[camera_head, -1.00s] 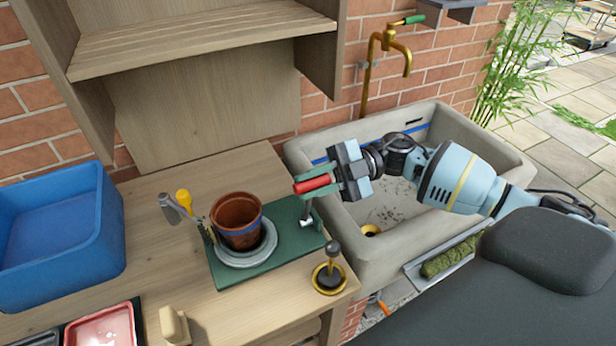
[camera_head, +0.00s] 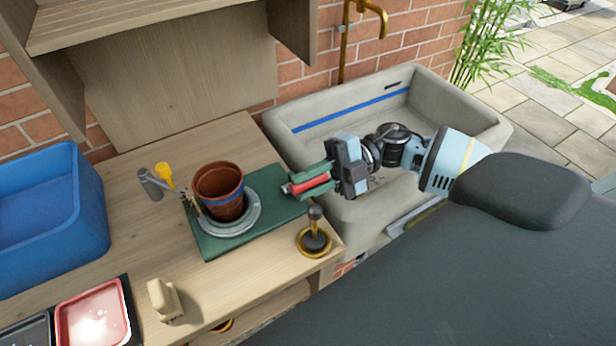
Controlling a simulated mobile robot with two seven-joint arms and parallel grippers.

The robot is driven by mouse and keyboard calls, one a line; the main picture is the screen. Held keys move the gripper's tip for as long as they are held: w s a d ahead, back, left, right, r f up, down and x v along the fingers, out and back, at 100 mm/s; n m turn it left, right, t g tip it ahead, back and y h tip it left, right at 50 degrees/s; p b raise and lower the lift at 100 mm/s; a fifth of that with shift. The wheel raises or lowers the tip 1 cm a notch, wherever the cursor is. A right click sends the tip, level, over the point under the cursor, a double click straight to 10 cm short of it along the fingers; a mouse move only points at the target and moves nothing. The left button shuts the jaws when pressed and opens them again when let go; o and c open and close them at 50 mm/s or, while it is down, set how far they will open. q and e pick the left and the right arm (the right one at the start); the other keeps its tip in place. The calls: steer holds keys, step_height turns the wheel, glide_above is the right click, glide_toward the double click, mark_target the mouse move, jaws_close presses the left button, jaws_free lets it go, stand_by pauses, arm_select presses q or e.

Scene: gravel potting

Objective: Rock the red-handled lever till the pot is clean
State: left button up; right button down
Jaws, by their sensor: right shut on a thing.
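A terracotta pot (camera_head: 219,188) with a blue band stands in a grey round holder (camera_head: 232,226) on a dark green base plate (camera_head: 212,247). A grey nozzle (camera_head: 150,181) and a yellow knob (camera_head: 165,173) stand just left of the pot. The lever's red handle (camera_head: 309,184) is at the right end of the base plate. My right gripper (camera_head: 308,182) is shut around the red handle, its fingers on both sides. The rest of the lever is mostly hidden by the gripper. I do not see my left gripper.
A stone sink (camera_head: 440,105) with a brass tap (camera_head: 366,20) lies behind my right arm. A blue bin (camera_head: 50,215) stands at the left.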

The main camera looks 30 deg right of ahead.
mark_target(330, 175)
steer(key=shift+f, duration=0.15)
steer(key=c, duration=1.3)
jaws_free()
steer(key=shift+c, duration=0.2)
arm_select(q)
steer(key=shift+w, duration=0.45)
arm_select(e)
steer(key=shift+o, duration=0.2)
steer(key=shift+d, duration=0.15)
steer(key=d+b, duration=0.1)
steer(key=d, duration=0.5)
steer(key=shift+s+d+f+b, duration=0.1)
steer(key=shift+s+d+b, duration=0.05)
steer(key=shift+d+b, duration=0.2)
arm_select(q)
steer(key=shift+s+f, duration=0.7)
steer(key=shift+f, duration=0.3)
arm_select(e)
steer(key=shift+d, duration=0.45)
arm_select(q)
steer(key=shift+d, duration=0.1)
